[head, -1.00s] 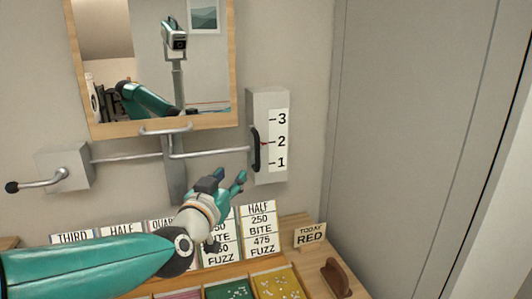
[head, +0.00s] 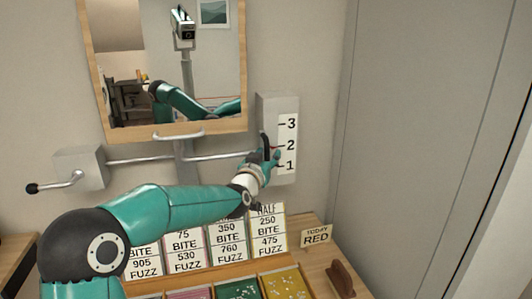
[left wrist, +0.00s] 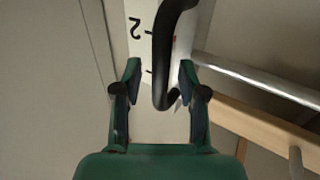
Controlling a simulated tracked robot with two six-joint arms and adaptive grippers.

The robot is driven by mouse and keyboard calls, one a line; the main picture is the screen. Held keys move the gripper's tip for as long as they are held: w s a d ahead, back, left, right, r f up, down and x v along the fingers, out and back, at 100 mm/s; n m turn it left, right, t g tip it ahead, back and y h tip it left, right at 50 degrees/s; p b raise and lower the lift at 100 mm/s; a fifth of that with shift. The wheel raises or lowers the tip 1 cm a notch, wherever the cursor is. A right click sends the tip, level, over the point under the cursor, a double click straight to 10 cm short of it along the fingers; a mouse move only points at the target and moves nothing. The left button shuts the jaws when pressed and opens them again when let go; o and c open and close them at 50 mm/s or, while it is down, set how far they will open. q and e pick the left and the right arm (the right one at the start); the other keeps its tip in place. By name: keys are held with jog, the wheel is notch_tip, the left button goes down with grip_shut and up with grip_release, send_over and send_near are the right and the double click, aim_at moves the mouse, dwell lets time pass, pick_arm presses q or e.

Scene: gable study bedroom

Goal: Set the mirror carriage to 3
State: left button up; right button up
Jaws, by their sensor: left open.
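The wood-framed mirror (head: 170,75) hangs on the wall, with a metal handle (head: 178,134) at its lower edge. Right of it stands a grey box with a white scale (head: 288,140) marked 3, 2, 1 from top to bottom. A black handle (head: 265,147) is on the scale box, near 2; a small red mark lies near 2. My left gripper (head: 270,162) is at the handle's lower part. In the left wrist view, its open fingers (left wrist: 160,90) stand on either side of the black handle (left wrist: 163,60), apart from it. My right gripper is not in view.
A metal rod (head: 140,160) runs from the scale box to a grey box with a crank (head: 58,184) at left. A grey panel (head: 430,120) fills the right.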

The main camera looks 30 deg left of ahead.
pick_arm(q)
jog(key=shift+w, duration=0.1)
grip_shut()
dwell(0.4)
